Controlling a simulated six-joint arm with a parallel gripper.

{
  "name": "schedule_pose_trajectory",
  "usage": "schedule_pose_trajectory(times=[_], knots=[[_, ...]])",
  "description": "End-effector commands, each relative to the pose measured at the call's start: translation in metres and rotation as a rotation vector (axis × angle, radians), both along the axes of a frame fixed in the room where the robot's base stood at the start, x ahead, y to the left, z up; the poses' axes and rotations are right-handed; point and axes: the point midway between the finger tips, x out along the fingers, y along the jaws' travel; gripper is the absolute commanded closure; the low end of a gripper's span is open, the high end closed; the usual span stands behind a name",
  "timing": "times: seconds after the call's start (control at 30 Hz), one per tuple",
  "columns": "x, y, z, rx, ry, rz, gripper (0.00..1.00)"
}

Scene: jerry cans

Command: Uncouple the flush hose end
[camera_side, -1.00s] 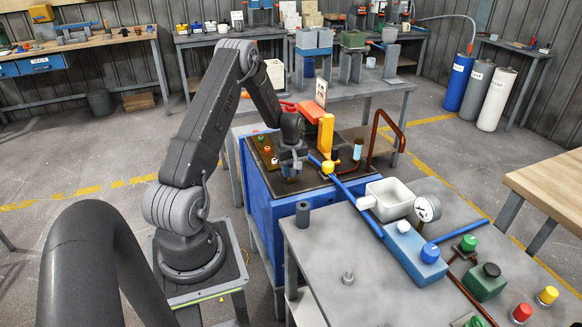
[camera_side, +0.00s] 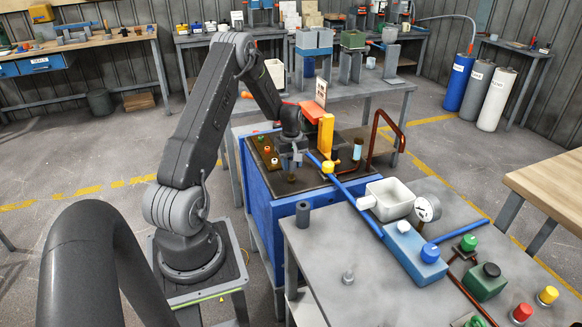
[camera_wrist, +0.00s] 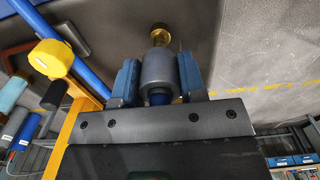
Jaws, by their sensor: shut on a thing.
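My gripper (camera_side: 291,158) is above the dark top of the blue cabinet (camera_side: 262,190) in the side view. In the wrist view, the two blue jaws of my gripper (camera_wrist: 158,84) are shut on a grey cylindrical collar (camera_wrist: 158,68), which I take to be the flush hose end. A dark blue part shows at its near end. A brass fitting (camera_wrist: 159,34) lies just beyond the collar's far end. I cannot tell whether the collar and the fitting touch. The held part is too small to make out clearly in the side view.
A yellow post (camera_side: 326,135), a yellow cap (camera_side: 327,167) and a blue tube (camera_side: 347,191) stand close to the right of my gripper. A red-brown bent pipe (camera_side: 388,128) is further right. Small coloured knobs (camera_side: 268,152) sit left on the cabinet top.

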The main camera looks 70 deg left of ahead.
Motion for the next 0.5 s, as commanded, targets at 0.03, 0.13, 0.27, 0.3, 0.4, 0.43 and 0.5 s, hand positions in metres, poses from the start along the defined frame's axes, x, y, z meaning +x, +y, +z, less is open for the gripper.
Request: schedule_pose_trajectory(times=[0.03, 0.13, 0.27, 0.3, 0.4, 0.43, 0.5], knots=[[0.0, 0.0, 0.003, 0.001, -0.001, 0.0, 1.0], [0.0, 0.0, 0.008, 0.002, -0.001, 0.0, 1.0], [0.0, 0.0, 0.014, 0.001, -0.001, 0.0, 1.0], [0.0, 0.0, 0.016, 0.001, -0.001, 0.0, 1.0], [0.0, 0.0, 0.021, 0.001, -0.001, 0.0, 1.0], [0.0, 0.0, 0.022, 0.001, -0.001, 0.0, 1.0], [0.0, 0.0, 0.025, 0.001, -0.001, 0.0, 1.0]])
